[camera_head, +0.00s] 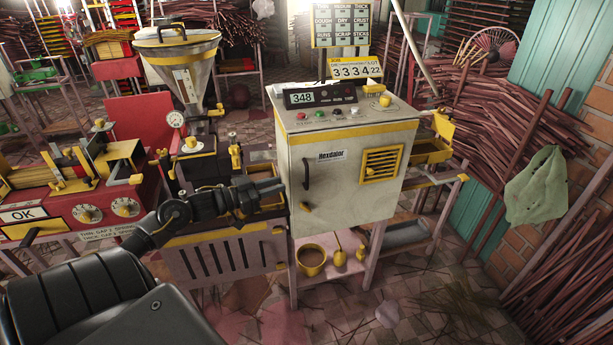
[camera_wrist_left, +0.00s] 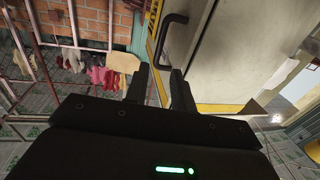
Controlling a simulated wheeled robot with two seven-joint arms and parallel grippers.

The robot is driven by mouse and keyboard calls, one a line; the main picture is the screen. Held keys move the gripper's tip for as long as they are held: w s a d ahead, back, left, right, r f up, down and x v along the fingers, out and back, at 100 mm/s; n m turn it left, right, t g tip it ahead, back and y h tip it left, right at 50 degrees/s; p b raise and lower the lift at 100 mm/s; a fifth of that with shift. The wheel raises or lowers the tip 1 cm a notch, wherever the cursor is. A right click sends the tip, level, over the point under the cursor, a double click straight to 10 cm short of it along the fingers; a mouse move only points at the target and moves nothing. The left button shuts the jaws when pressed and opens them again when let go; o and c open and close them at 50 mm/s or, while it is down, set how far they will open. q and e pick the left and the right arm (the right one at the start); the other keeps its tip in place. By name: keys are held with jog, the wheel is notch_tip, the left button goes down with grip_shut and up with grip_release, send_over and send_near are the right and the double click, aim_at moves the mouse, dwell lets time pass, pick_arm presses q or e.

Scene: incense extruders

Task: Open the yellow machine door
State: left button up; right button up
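The cream machine (camera_head: 345,185) with yellow trim stands at the centre of the head view. Its front door (camera_head: 325,195) looks closed and has a dark vertical handle (camera_head: 306,172) near its left edge. In the left wrist view the door (camera_wrist_left: 222,52) is tilted, and the handle (camera_wrist_left: 168,36) lies just beyond my fingertips. My left gripper (camera_head: 280,187) is left of the handle in the head view. In the left wrist view its two fingers (camera_wrist_left: 158,72) are apart with nothing clearly held; I cannot tell whether they touch the handle. My right gripper is out of view.
A red machine (camera_head: 90,212) and a metal hopper (camera_head: 180,65) stand left. A yellow bucket (camera_head: 311,260) sits on the shelf below. Bundled sticks (camera_head: 500,130) crowd the right.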

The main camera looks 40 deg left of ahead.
aim_at(307, 186)
pick_arm(q)
jog(key=p+x, duration=0.1)
jog(key=x, duration=0.9)
jog(key=shift+w, duration=0.25)
grip_shut()
